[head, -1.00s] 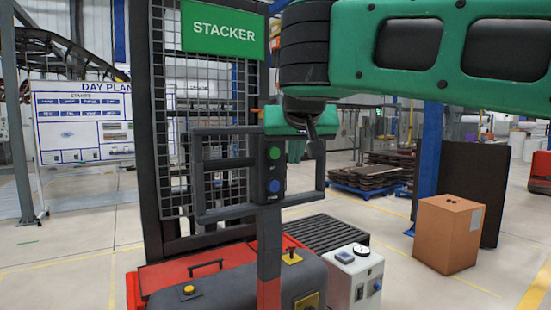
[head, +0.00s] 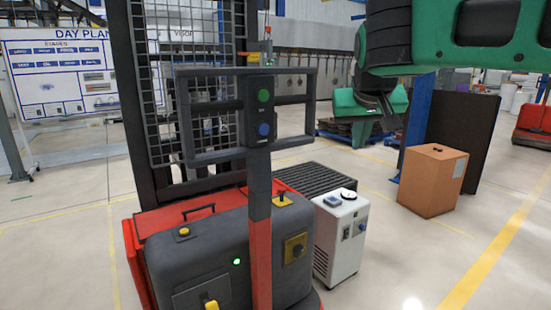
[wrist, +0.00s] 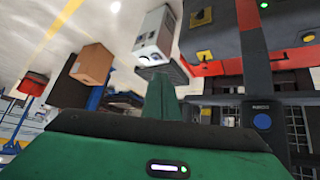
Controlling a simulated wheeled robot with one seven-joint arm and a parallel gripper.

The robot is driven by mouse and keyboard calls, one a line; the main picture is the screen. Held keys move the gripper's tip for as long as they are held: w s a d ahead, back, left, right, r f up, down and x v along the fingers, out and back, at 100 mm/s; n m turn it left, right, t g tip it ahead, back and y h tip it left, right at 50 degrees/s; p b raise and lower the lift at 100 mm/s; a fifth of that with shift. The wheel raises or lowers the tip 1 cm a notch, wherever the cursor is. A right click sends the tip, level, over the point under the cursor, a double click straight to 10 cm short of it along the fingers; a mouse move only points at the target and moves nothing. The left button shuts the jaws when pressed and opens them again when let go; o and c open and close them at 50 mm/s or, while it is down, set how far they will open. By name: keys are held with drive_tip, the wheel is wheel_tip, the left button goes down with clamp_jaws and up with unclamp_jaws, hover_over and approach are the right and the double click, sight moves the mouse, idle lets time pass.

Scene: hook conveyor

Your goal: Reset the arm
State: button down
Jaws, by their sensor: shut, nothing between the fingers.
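My green arm reaches in from the upper right in the head view. My gripper (head: 372,112) hangs in the air to the right of the stacker's control frame, clear of it, with its fingers together and nothing held. In the wrist view the green finger (wrist: 162,97) points away from the wide green palm, with no object at its tip. The control post (head: 258,112) carries a green button (head: 263,95) above a blue button (head: 264,129). The blue button also shows at the right in the wrist view (wrist: 262,121), apart from the finger.
The red and dark grey stacker base (head: 215,255) stands in front, with a small green light lit. A white machine (head: 341,238) stands beside it. A brown box (head: 432,180) and a dark panel (head: 482,130) are at the right. Open floor lies at the lower right.

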drive_tip(key=s+d+f+m+g, duration=0.2)
drive_tip(key=s+d+f, duration=0.5)
drive_tip(key=d, duration=0.3)
drive_tip(key=s+d+f+m+g, duration=0.1)
drive_tip(key=s+d+f+g, duration=0.2)
drive_tip(key=s+d+f, duration=0.5)
drive_tip(key=s+d+f+m+g+y, duration=0.1)
drive_tip(key=s+d+f, duration=0.1)
drive_tip(key=s+f, duration=0.3)
drive_tip(key=s+d+f+m+g+y, duration=0.1)
drive_tip(key=s+f, duration=0.5)
drive_tip(key=s, duration=0.7)
drive_tip(key=shift+s+d+f+m+g, duration=0.3)
drive_tip(key=shift+d+g, duration=0.2)
drive_tip(key=shift+g, duration=0.1)
drive_tip(key=shift+w+r, duration=0.1)
drive_tip(key=shift+w+f, duration=0.25)
drive_tip(key=shift+w, duration=0.35)
